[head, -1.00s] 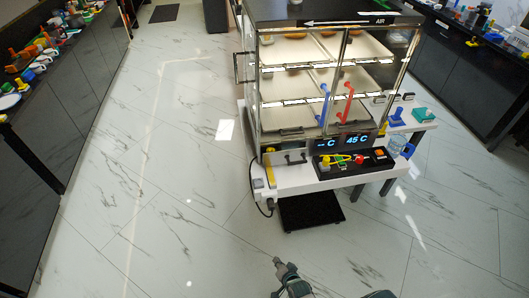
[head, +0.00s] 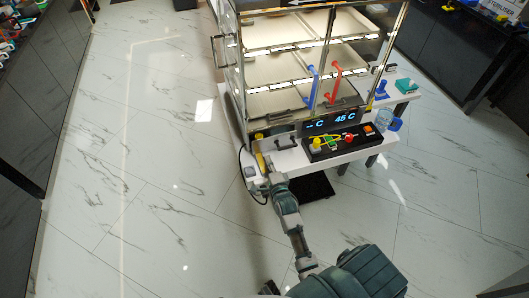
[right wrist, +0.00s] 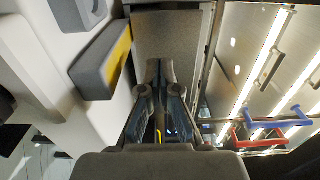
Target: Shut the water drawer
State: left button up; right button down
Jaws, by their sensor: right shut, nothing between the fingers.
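The glass-fronted warming cabinet (head: 300,60) stands on a white table. My right gripper (head: 267,170) is shut and empty, just in front of the table's left front edge and below left of the handle. In the right wrist view the closed fingers (right wrist: 158,75) point at a grey panel (right wrist: 170,35); contact cannot be told. My left gripper is not in view.
A grey and yellow block (right wrist: 103,62) sits close beside the right gripper. The control panel (head: 340,140) with coloured knobs is to the right. A black cable (head: 243,175) hangs at the table's left corner. The marble floor (head: 130,210) at left is clear.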

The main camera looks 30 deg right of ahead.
aim_at(263, 147)
jog(key=x, duration=0.4)
jog(key=shift+a, duration=0.1)
jog(key=shift+w+d, duration=0.2)
jog(key=shift+w, duration=0.2)
